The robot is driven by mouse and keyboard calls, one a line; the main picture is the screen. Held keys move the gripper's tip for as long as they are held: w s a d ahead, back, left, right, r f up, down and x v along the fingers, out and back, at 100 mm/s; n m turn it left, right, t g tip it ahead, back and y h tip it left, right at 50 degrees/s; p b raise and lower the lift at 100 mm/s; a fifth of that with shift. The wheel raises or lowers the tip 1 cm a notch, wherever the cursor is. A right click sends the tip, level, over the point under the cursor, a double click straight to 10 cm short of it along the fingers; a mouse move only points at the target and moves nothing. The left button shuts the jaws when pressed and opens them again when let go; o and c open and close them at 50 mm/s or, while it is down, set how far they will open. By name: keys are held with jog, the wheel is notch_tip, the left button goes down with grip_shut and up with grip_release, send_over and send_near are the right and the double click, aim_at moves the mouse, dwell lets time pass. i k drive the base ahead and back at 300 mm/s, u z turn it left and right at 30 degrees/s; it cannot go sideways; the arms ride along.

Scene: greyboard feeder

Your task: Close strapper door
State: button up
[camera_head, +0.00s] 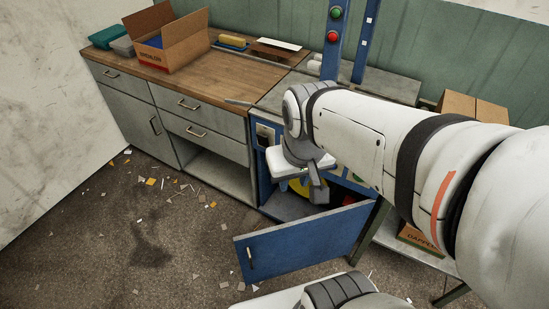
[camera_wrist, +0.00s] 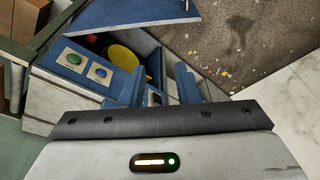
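The blue strapper door (camera_head: 305,245) stands open at the front of the blue strapper cabinet (camera_head: 266,190), swung out over the floor. Its small handle (camera_head: 250,262) is near the free left edge. The door also shows at the top of the wrist view (camera_wrist: 130,14). A yellow round part (camera_wrist: 128,60) shows inside the open cabinet. My gripper (camera_head: 318,190) is in front of the cabinet opening, above and behind the door in the head view, apparently not touching it. In the wrist view its two fingers (camera_wrist: 158,88) are apart with nothing between them.
A wooden-topped counter (camera_head: 190,85) with drawers stands left of the strapper, with an open cardboard box (camera_head: 170,42) on it. Blue posts with green and red buttons (camera_head: 334,25) rise behind. Another box (camera_head: 420,238) sits low at right. Scraps litter the otherwise clear floor (camera_head: 140,240).

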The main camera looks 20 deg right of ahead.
aim_at(264, 254)
jog(key=z, duration=0.85)
jog(key=k, duration=1.5)
jog(key=u, duration=1.05)
jog(key=i, duration=1)
